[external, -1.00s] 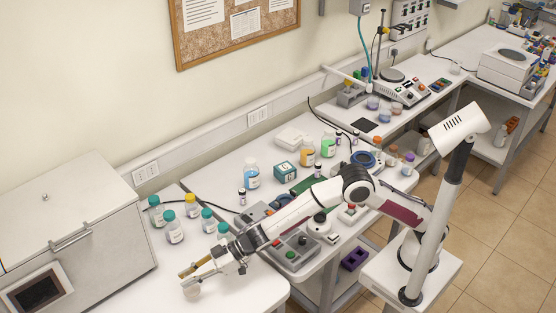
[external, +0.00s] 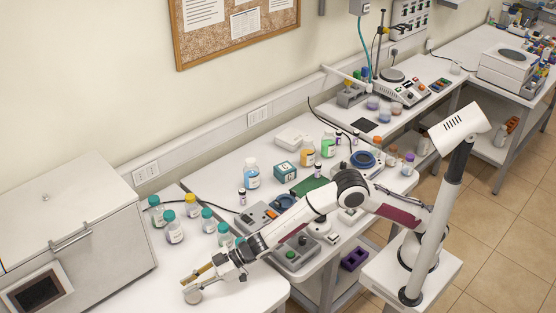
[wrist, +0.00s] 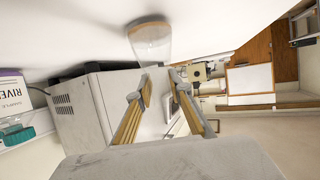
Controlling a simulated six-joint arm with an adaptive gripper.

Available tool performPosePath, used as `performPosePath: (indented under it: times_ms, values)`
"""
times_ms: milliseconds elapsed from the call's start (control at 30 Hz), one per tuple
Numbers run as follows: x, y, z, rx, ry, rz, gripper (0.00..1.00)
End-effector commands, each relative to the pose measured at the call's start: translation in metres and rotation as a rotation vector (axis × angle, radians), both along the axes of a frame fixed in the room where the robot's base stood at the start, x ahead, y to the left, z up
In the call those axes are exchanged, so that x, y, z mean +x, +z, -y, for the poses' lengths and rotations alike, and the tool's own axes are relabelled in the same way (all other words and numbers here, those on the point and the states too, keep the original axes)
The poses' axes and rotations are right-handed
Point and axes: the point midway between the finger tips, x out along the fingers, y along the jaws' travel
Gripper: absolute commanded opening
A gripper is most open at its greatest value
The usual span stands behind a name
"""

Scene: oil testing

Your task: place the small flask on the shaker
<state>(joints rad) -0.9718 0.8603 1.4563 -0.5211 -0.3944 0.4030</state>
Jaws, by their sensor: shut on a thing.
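The small flask (external: 194,297) is pale and clear, at the left front of the white bench in the external view. It also shows in the wrist view (wrist: 150,42), at the fingertips. My gripper (external: 187,282) has tan finger pads and is shut on the flask; in the wrist view its fingers (wrist: 162,72) reach up to it. I cannot tell whether the flask still touches the bench. I cannot tell for sure which device is the shaker; blue-topped devices stand mid-bench (external: 284,202) and farther right (external: 363,160).
Several teal- and yellow-capped bottles (external: 175,228) stand behind my gripper. A large white cabinet (external: 70,225) is at the left. A grey control box (external: 293,253) sits near the bench's front edge, beneath my arm. A blue-liquid bottle (external: 252,175) stands farther back.

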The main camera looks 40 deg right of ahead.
Motion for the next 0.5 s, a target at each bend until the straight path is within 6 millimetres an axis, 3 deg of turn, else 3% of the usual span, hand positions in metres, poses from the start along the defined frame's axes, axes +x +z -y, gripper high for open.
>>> performPosePath:
  times_ms: [267, 300, 333, 367, 500]
  values:
    - [0.0000, -0.0016, -0.0001, 0.000, 0.000, 0.000, 0.00]
    - [-0.0001, -0.0021, 0.0000, 0.000, 0.000, 0.000, 0.25]
    - [-0.0001, -0.0018, 0.0000, 0.000, 0.000, 0.000, 0.33]
    - [0.0000, -0.0018, 0.0000, 0.000, 0.000, 0.000, 0.37]
    - [-0.0001, -0.0018, 0.0000, 0.000, 0.000, 0.000, 0.37]
